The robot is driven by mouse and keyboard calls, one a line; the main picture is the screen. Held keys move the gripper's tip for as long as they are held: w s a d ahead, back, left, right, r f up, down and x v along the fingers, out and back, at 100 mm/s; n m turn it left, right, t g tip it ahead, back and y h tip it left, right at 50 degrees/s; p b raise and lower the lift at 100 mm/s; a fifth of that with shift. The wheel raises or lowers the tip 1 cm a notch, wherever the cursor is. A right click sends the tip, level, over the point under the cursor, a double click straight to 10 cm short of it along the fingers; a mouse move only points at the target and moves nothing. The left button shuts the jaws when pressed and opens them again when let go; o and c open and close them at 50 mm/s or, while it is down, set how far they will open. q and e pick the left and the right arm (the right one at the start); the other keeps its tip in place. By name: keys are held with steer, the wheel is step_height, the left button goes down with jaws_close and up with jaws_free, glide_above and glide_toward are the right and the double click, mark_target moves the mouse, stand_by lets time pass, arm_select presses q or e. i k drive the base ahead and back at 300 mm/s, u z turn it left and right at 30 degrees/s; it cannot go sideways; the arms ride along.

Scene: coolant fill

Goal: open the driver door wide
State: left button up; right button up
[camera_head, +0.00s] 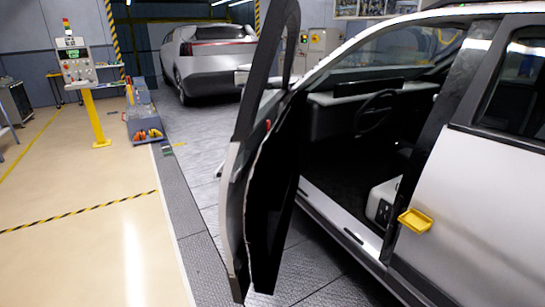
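The driver door (245,180) of the white car (485,210) stands swung far out from the body, seen nearly edge-on in the head view. Its dark inner side faces the cabin. The door opening is clear, and the steering wheel (375,112), dark floor and a light seat part (383,200) show inside. A yellow piece (415,221) sits on the car's side just behind the opening. Neither of my grippers shows in this view.
A yellow post with a control panel (92,100) stands at the left. A grey bin with bottles (143,115) stands on the floor near it. A second car (208,58) is parked behind. The beige floor at left is free, crossed by a striped line.

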mark_target(254, 209)
steer(key=u, duration=0.8)
steer(key=k, duration=1.05)
steer(key=u, duration=1.25)
steer(key=i, duration=2.15)
steer(key=z, duration=1.35)
steer(key=i, duration=1.05)
steer(key=z, duration=1.55)
steer(key=i, duration=0.3)
steer(key=z, duration=2.4)
